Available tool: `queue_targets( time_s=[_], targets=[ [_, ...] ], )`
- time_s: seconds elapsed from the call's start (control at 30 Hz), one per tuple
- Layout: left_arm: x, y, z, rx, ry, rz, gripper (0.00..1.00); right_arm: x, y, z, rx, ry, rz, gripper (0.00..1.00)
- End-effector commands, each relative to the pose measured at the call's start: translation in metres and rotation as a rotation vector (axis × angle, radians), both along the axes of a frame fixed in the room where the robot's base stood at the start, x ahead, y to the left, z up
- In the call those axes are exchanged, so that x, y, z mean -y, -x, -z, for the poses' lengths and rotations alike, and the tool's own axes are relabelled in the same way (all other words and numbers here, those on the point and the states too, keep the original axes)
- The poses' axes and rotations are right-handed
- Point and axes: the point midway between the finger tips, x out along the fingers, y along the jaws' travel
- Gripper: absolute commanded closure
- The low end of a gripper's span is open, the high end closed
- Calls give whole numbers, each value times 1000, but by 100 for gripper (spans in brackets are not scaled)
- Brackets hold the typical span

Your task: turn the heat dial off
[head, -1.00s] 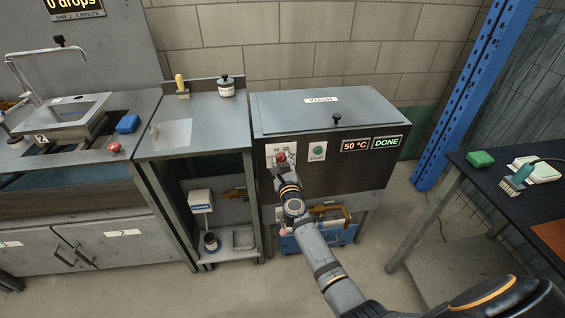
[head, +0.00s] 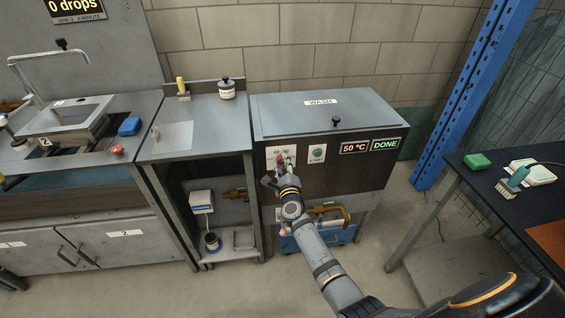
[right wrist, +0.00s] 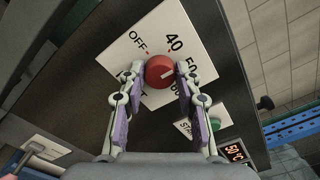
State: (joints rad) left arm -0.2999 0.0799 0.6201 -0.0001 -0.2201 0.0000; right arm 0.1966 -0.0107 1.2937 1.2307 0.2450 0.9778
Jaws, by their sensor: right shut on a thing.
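The heat dial (right wrist: 160,71) is a round red knob on a white plate (right wrist: 118,58) marked OFF, 40 and 50, with more marks partly hidden. Its white line points roughly toward the 50 side. In the head view the dial (head: 281,160) is on the left of the washer's dark front. My right gripper (right wrist: 160,80) is at the dial with one finger on each side, shut on it. It also shows in the head view (head: 279,172), reaching up to the dial from below. My left gripper is not clearly in view.
The washer (head: 375,173) shows 50 °C and DONE. A green START button (head: 317,153) is just right of the dial. A brass pipe (head: 338,213) and a blue crate (head: 335,235) are below. A dark table (head: 520,215) with a green block (head: 477,160) stands at right.

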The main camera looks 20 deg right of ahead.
Motion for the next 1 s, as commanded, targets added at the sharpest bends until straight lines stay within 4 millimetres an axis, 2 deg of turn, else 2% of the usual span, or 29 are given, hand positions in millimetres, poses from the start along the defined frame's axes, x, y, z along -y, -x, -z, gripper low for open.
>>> queue_targets(
  time_s=[1.0],
  targets=[
    [0, 0, -48, 0, 0, 0, 100, 0, 1, 0, -222, 940, -2, 98]
  ],
)
